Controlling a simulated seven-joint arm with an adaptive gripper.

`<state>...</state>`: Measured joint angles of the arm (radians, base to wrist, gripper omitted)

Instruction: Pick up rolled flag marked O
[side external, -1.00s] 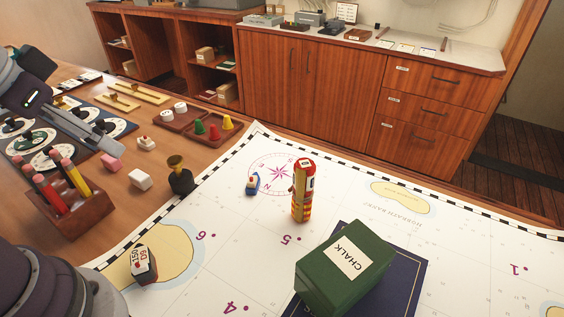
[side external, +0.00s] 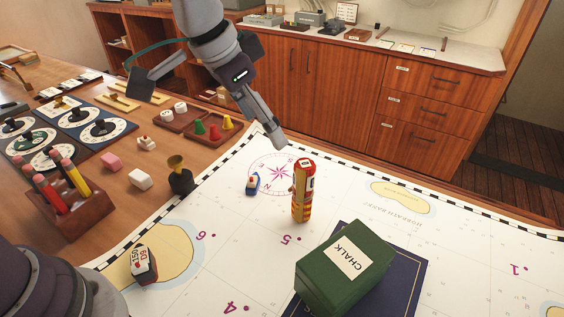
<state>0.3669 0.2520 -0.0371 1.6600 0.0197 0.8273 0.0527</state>
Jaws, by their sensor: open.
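The rolled flag (side external: 303,195) is a red and yellow roll standing upright on the white chart, with a small pale label near its top. The letter on the label is too small to read. My gripper (side external: 208,113) is open and empty. It is above and to the left of the flag in the picture, with its right finger reaching down toward the chart's back edge, apart from the flag.
A green chalk box (side external: 345,268) sits on a dark blue book (side external: 405,275) in front of the flag. A small blue-based ship model (side external: 252,184) stands left of it. A brass-topped black stamp (side external: 180,178) and a pencil holder (side external: 75,215) stand farther left.

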